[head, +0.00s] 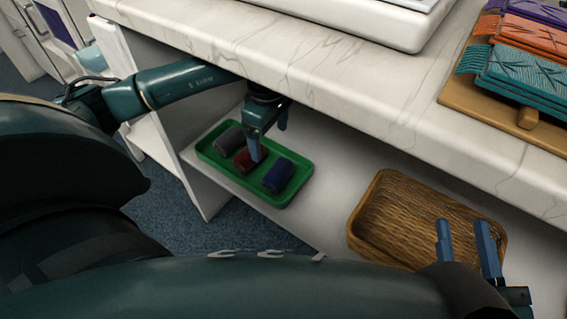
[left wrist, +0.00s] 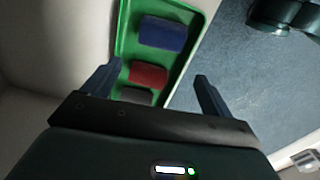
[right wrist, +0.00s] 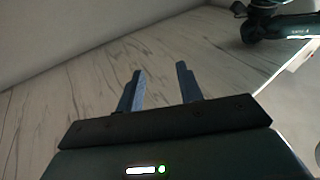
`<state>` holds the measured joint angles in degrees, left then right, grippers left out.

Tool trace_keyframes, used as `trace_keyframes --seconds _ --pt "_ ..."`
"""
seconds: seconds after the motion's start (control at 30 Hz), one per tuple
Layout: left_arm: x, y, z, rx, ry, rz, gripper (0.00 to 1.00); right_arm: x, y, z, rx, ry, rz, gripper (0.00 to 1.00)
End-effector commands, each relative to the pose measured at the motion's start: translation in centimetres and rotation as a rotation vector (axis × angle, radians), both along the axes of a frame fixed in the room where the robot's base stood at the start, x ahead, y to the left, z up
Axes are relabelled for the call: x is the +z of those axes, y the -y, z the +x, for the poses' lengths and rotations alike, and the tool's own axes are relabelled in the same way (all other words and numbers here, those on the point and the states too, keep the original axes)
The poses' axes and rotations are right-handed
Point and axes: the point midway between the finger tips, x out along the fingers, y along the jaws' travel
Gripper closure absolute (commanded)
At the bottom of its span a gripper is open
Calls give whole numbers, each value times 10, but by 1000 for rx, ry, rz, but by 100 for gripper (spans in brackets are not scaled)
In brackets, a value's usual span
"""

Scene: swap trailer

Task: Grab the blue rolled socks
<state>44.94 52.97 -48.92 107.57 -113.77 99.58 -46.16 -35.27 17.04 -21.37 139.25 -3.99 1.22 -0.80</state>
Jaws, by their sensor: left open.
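The blue rolled socks (head: 278,175) lie at the right end of a green tray (head: 292,199) on the shelf under the counter. They also show in the left wrist view (left wrist: 163,34), beyond the fingertips. Red rolled socks (head: 243,162) and grey rolled socks (head: 228,141) lie beside them in the tray. My left gripper (head: 267,143) is open and empty above the tray, over the red socks in the head view. In the left wrist view its fingers (left wrist: 158,72) are spread, with the red socks (left wrist: 147,75) seen between them. My right gripper (head: 465,238) is open and empty near the wicker basket.
A wicker basket (head: 385,190) stands right of the tray on the shelf (head: 325,160); the shelf between them is clear. The marble counter (head: 290,50) overhangs the shelf. Folded textiles (head: 525,70) lie on a wooden board on the counter. A white side panel (head: 190,180) stands left of the tray.

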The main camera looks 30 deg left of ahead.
Motion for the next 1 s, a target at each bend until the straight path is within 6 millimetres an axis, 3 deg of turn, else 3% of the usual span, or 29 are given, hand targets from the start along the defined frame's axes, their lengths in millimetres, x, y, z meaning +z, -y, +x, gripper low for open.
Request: trace_keyframes --seconds 0.27,0.7,1.0 --pt "-50 1 -1 -1 -4 -2 15 -5 -3 0 25 5 45 64" --pt "-106 5 2 0 -3 -3 15 33 1 11 35 293 16 64" --pt "-116 5 2 -1 -1 -3 15 45 2 11 36 358 9 64"
